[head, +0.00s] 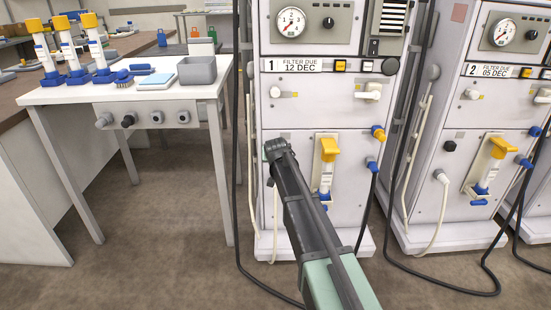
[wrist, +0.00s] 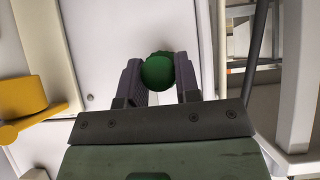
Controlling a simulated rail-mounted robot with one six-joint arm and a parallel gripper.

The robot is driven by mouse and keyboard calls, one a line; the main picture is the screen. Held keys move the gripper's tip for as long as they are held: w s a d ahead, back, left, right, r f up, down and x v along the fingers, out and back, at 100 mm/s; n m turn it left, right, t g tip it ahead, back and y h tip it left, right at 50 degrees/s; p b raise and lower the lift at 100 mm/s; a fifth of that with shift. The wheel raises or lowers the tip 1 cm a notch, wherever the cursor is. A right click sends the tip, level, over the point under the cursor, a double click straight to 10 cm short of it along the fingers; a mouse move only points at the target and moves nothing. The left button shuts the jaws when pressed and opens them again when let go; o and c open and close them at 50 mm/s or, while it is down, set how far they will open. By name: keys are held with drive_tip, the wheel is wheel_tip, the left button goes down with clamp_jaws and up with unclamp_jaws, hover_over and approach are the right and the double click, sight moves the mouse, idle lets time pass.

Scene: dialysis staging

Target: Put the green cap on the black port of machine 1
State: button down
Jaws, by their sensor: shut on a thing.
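Machine 1 (head: 315,112) stands in the middle of the head view, with a "1" on its label. My gripper (head: 275,150) is at the lower left of its front. In the wrist view my gripper (wrist: 159,80) is shut on the green cap (wrist: 158,72), which sits between the two dark fingers with a pale panel behind it. In the head view the cap is mostly hidden by my gripper. A dark round fitting (head: 390,66) shows at the machine's upper right. I cannot tell whether it is the black port, or whether a port lies behind my gripper.
A yellow-topped holder (head: 328,150) is right of my gripper; its yellow part (wrist: 30,105) is at left in the wrist view. Machine 2 (head: 468,120) stands to the right, with dark hoses hanging between. A white table (head: 60,95) holds a grey bin (head: 197,71) and several yellow-topped bottles.

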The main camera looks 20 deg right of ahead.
drive_tip(key=shift+w+d, duration=0.25)
drive_tip(key=shift+w, duration=0.7)
drive_tip(key=c, duration=0.8)
unclamp_jaws()
drive_tip(key=shift+o, duration=0.2)
drive_tip(key=p+v, duration=0.7)
drive_tip(key=v, duration=0.3)
drive_tip(key=shift+s+r, duration=0.25)
drive_tip(key=shift+a, duration=0.1)
